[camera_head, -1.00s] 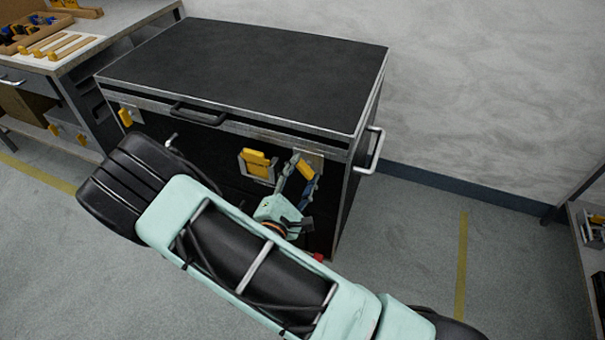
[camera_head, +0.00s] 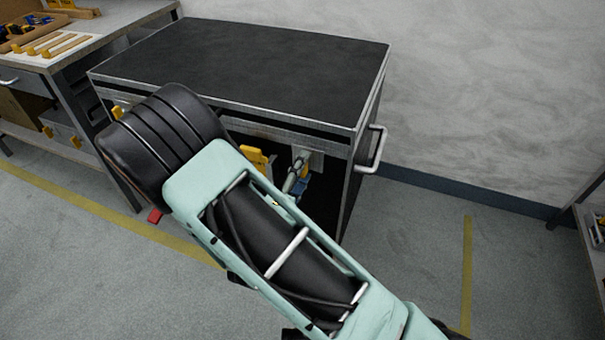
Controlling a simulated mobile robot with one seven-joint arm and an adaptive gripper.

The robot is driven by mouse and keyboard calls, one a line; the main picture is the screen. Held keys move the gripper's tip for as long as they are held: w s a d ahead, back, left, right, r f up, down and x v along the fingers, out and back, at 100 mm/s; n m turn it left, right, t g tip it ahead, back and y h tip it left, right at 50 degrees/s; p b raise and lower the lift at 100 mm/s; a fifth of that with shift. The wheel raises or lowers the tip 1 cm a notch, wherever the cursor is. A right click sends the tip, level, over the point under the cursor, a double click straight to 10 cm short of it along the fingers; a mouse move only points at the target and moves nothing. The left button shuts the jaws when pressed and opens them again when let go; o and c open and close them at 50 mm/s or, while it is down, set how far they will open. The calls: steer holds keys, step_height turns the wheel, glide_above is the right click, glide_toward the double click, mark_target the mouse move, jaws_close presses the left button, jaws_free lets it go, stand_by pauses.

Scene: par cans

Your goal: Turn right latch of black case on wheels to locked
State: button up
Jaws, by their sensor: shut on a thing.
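The black case (camera_head: 245,75) with metal edges stands on the floor, its lid down with a dark gap along the front under the rim. The right latch's metal plate (camera_head: 314,156) shows near the front right corner. My gripper (camera_head: 299,177) is at this latch, shut on its handle, partly seen past my forearm. The fingers hide most of the handle, so its exact angle is hard to tell. A yellow middle catch (camera_head: 254,155) is half hidden by my arm. The yellow left latch (camera_head: 117,112) shows beside my elbow.
A metal side handle (camera_head: 376,150) sticks out on the case's right. A workbench (camera_head: 125,33) with tools stands at the left, and a shelf (camera_head: 592,225) at the right edge. The floor right of the case is clear.

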stand_by(0.3)
steer(key=o, duration=1.2)
steer(key=shift+c, duration=0.2)
steer(key=v, duration=1.2)
